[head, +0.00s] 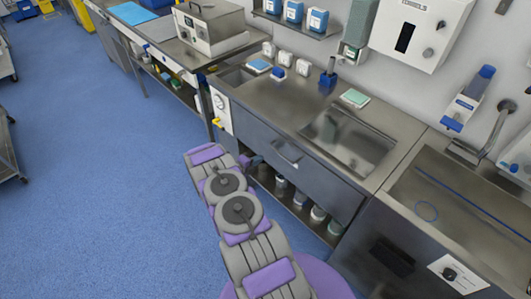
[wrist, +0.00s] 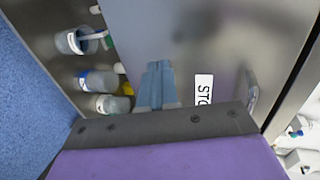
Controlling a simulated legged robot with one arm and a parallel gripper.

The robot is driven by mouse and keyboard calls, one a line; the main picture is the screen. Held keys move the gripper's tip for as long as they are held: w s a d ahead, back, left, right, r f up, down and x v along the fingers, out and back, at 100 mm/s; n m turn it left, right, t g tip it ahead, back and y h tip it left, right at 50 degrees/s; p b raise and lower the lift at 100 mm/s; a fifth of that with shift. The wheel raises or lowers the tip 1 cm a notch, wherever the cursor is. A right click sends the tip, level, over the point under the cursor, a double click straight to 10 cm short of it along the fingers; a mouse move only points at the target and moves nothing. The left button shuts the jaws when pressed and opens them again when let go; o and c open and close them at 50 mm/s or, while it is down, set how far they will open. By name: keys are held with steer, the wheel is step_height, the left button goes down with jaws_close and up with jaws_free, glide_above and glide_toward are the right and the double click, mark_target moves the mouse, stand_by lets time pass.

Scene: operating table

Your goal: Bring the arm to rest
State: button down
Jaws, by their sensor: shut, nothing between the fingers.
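My purple and grey arm (head: 240,211) reaches forward from the bottom of the head view, away from my body and low in front of the steel counter. My gripper is mostly hidden behind the arm's end in the head view. In the wrist view my gripper (wrist: 157,84) shows as two blue-grey fingers lying together, shut and empty. They point at a grey steel panel with a white label (wrist: 203,88). I cannot tell whether they touch it.
The steel counter (head: 285,113) with sinks runs along the wall close beyond my arm. Several bottles (head: 300,199) stand on the shelf under it, and several bottles (wrist: 95,80) show left in the wrist view. Blue floor (head: 95,190) lies open to the left.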

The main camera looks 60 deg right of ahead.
steer(key=s+p+v, duration=0.1)
steer(key=v, duration=1)
steer(key=s+a+r+m+g+y, duration=0.1)
steer(key=s+a+r+m, duration=0.1)
steer(key=a+r+m, duration=0.5)
steer(key=s+r+m+g+y, duration=0.15)
steer(key=r+m, duration=0.25)
steer(key=r, duration=0.7)
steer(key=s+a+r+m+g+y, duration=0.1)
steer(key=s+a+r+m+y, duration=0.1)
steer(key=a+r+m, duration=0.5)
steer(key=s+a+r+m+t+y, duration=0.2)
steer(key=s+a+r+m+y, duration=0.2)
steer(key=s+a+r+m, duration=0.3)
steer(key=s+a+r+m+t+y, duration=0.3)
steer(key=s+a+r+m+y, duration=0.2)
steer(key=s+a, duration=1)
steer(key=a+r+m, duration=0.2)
steer(key=a+m, duration=0.1)
steer(key=a, duration=0.3)
steer(key=shift+r, duration=0.2)
steer(key=shift+s+a+y, duration=0.1)
steer(key=shift+y, duration=0.15)
